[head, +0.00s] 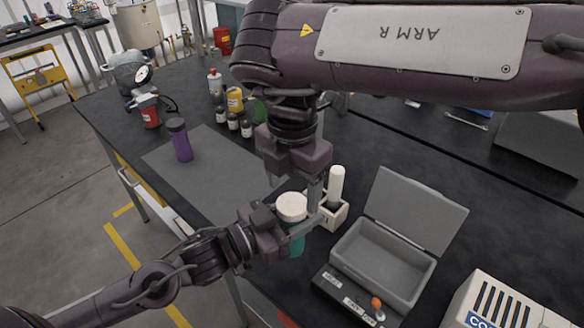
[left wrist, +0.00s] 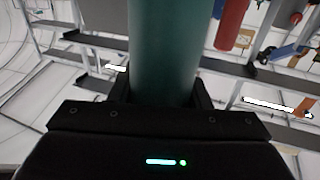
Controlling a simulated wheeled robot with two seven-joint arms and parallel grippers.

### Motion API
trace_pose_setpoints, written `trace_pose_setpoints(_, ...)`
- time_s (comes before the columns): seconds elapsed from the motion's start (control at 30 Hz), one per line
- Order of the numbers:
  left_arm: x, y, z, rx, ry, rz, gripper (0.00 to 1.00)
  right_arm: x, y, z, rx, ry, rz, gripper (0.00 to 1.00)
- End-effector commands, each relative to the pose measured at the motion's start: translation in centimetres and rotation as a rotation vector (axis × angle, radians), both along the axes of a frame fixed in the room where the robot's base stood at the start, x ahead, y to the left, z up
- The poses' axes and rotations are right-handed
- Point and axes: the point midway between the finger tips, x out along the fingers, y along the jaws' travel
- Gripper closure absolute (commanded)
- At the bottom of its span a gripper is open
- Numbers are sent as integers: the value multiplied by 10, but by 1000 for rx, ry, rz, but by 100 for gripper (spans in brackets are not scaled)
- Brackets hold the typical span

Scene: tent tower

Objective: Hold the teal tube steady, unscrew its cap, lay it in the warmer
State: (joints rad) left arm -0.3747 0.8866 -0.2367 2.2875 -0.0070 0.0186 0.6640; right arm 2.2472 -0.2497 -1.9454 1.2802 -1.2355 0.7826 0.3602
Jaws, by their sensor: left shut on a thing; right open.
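The teal tube (head: 298,246) stands roughly upright, with a cream cap (head: 291,206) on top. My left gripper (head: 283,238) is shut around the tube's body; in the left wrist view the teal tube (left wrist: 164,50) sits between its fingers (left wrist: 160,92). My right gripper (head: 294,194) is open, pointing down just above the cap, with a finger to either side. I cannot tell whether its fingers touch the cap. The warmer (head: 348,270) is a grey box with its lid (head: 415,212) raised. Its visible inside is empty.
A white cylinder (head: 336,184) stands in a cream holder (head: 333,218) close behind the tube. A purple bottle (head: 180,142) stands on the grey mat (head: 212,165). Small bottles cluster behind it. A vented box (head: 500,305) is at the lower right.

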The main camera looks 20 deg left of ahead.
Motion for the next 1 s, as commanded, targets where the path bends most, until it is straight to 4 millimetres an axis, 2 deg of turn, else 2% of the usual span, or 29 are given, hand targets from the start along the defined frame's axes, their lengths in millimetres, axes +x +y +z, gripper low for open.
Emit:
trace_pose_setpoints(0.2,0,0,1,-1,-1,0,100,0,-1,-26,-1,2,2,33)
trace_pose_setpoints(0.57,0,0,1,-1,-1,0,100,0,0,-33,0,-1,1,33)
trace_pose_setpoints(0.67,0,0,1,-1,-1,0,100,0,0,-33,0,-1,2,43)
trace_pose_setpoints(0.9,0,0,0,-1,-1,1,100,0,0,-32,-1,-1,2,75)
trace_pose_setpoints(1.0,0,1,0,-1,-1,2,100,0,-1,-32,-1,0,11,78)
